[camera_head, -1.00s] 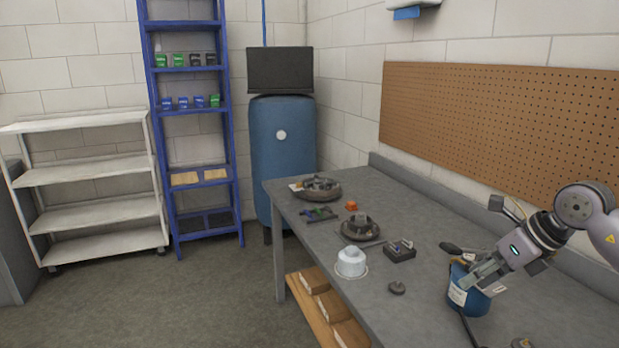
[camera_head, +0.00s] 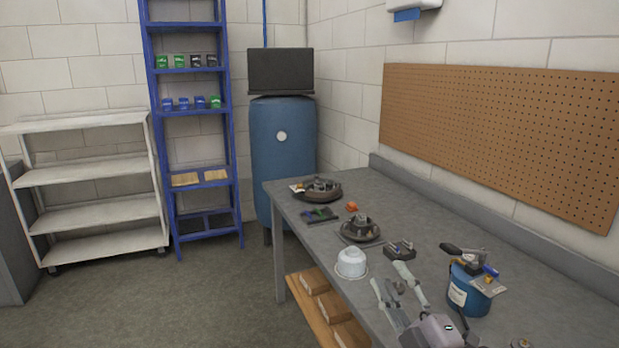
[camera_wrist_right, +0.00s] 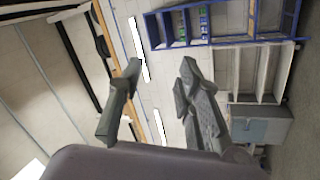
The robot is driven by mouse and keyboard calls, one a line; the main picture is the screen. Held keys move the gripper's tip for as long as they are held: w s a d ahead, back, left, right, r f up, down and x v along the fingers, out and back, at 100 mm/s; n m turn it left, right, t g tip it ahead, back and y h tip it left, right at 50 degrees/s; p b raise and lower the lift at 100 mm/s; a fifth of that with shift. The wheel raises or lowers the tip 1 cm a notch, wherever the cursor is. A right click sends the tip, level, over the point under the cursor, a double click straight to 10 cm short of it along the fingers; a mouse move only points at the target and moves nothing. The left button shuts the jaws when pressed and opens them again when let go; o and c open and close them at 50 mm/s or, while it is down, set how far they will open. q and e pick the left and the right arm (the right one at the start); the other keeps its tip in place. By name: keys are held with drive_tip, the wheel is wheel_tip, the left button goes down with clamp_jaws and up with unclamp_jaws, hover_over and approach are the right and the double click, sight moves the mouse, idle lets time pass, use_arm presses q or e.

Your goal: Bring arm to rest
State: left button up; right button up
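My right gripper (camera_head: 389,277) is at the lower middle of the head view, over the near side of the workbench (camera_head: 530,290). Its two fingers are spread and point away from me, with nothing between them. The right wrist view also shows the gripper (camera_wrist_right: 158,72) open and empty, with only the distant room beyond the fingers. My left gripper is not in view.
A blue can (camera_head: 464,297) with tools on top stands right of the gripper. Round dark parts (camera_head: 360,229) lie farther back. Open floor lies left of the bench.

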drive_tip(key=s+d+f+m+g+h, duration=0.4)
drive_tip(key=s+f+m, duration=0.2)
drive_tip(key=f, duration=0.5)
drive_tip(key=s+d+f+m+g+h, duration=0.35)
drive_tip(key=s+f+m+g, duration=0.2)
drive_tip(key=f, duration=0.45)
drive_tip(key=s+a+f+m+g, duration=0.1)
drive_tip(key=s+f+g, duration=0.2)
drive_tip(key=s, duration=0.3)
drive_tip(key=s+a+f+m+g+y, duration=0.1)
drive_tip(key=s+f+g, duration=0.1)
drive_tip(key=s+f, duration=0.35)
drive_tip(key=s+f+m+g, duration=0.1)
drive_tip(key=s+f+g, duration=0.15)
drive_tip(key=s, duration=0.55)
wheel_tip(320, 180, down, 23)
drive_tip(key=g, duration=0.1)
drive_tip(key=s+d+f+g, duration=0.1)
drive_tip(key=s+d+f, duration=0.1)
drive_tip(key=s+f, duration=1.5)
drive_tip(key=shift+d+f+g, duration=0.3)
drive_tip(key=shift+d+f, duration=0.1)
drive_tip(key=shift+f, duration=0.25)
